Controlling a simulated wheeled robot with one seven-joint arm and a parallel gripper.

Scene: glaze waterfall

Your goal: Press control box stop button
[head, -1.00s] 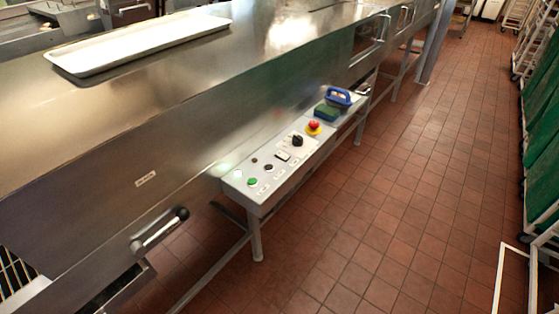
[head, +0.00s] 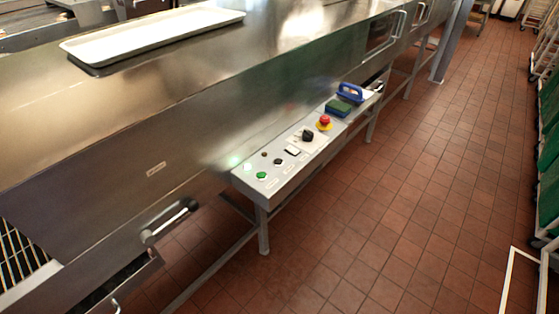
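The control box (head: 287,183) is a light grey panel fixed low along the front of the steel machine. On it a red mushroom button with a yellow base (head: 324,122) sits toward the far end. A black rotary knob (head: 308,135) is nearer. A green button (head: 261,175), small black buttons (head: 278,161) and a whitish button (head: 247,167) sit at the near end. Their labels are too small to read. My gripper is not in view.
A blue-handled item (head: 350,92) and a green block (head: 338,108) rest at the box's far end. A white tray (head: 150,36) lies on the machine top (head: 200,75). A lever handle (head: 170,221) juts out at lower left. The tiled floor (head: 420,200) is clear. Green racks (head: 549,150) stand at right.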

